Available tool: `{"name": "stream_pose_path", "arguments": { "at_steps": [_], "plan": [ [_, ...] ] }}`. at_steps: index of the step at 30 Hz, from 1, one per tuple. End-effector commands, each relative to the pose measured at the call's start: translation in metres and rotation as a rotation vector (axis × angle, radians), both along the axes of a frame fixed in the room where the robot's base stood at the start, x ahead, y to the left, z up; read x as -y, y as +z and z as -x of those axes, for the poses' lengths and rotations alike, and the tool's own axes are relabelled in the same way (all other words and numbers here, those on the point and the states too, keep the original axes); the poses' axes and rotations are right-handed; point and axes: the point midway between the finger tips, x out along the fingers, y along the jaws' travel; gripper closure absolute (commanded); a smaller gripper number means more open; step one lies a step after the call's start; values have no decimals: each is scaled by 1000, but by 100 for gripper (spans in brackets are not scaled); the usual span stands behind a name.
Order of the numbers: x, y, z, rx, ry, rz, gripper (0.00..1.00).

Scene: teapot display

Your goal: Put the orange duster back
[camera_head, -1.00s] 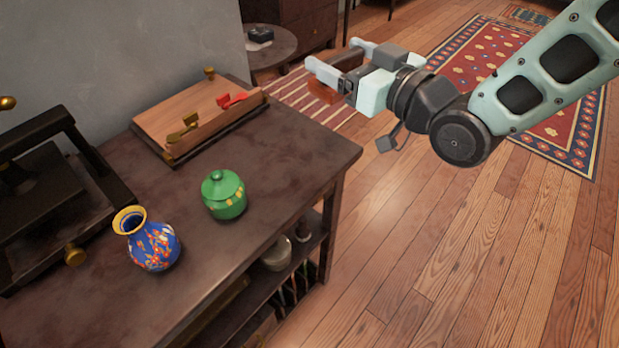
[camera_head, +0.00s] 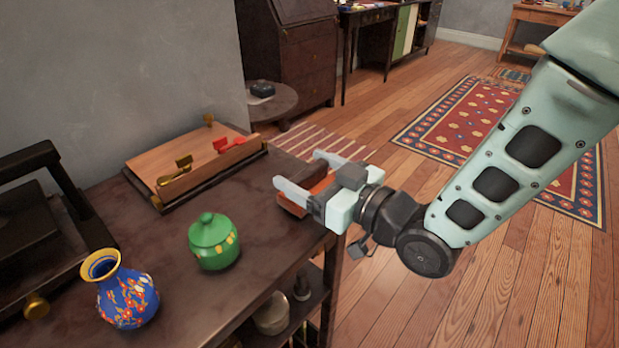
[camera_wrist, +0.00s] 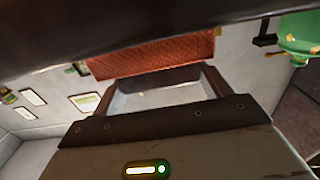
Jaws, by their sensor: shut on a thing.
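My gripper (camera_head: 298,170) is shut on the orange duster (camera_head: 322,183), which shows as an orange-brown block between and below the pale fingers. It is over the right end of the dark table (camera_head: 160,285), to the right of the green lidded jar (camera_head: 214,243). Whether the duster touches the tabletop I cannot tell. In the wrist view the duster's textured orange face (camera_wrist: 155,57) spans the middle top, partly hidden by a dark band. The green jar also shows at the wrist view's right edge (camera_wrist: 300,38).
A wooden board (camera_head: 190,165) with a gold and a red clip lies at the table's back. A blue flowered vase (camera_head: 127,300) and a dark press-like frame (camera_head: 62,190) stand left. The tabletop between jar and board is clear. A small round side table (camera_head: 275,103) stands behind.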

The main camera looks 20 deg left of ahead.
Motion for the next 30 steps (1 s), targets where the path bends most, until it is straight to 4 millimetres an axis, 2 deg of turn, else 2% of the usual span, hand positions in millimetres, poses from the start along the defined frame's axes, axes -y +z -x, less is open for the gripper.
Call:
{"name": "stream_pose_path", "arguments": {
  "at_steps": [1, 12, 13, 15, 26, 30],
  "plan": [
    [0, -6, 0, 0, 0, 0, 41],
    [0, -10, 0, 1, 0, -2, 41],
    [0, -10, 0, 1, 0, -2, 20],
    [0, -9, 0, 0, 0, -1, 1],
    [0, -5, 0, 0, 0, -1, 1],
    [15, -6, 6, -2, -2, 1, 1]
  ]
}}
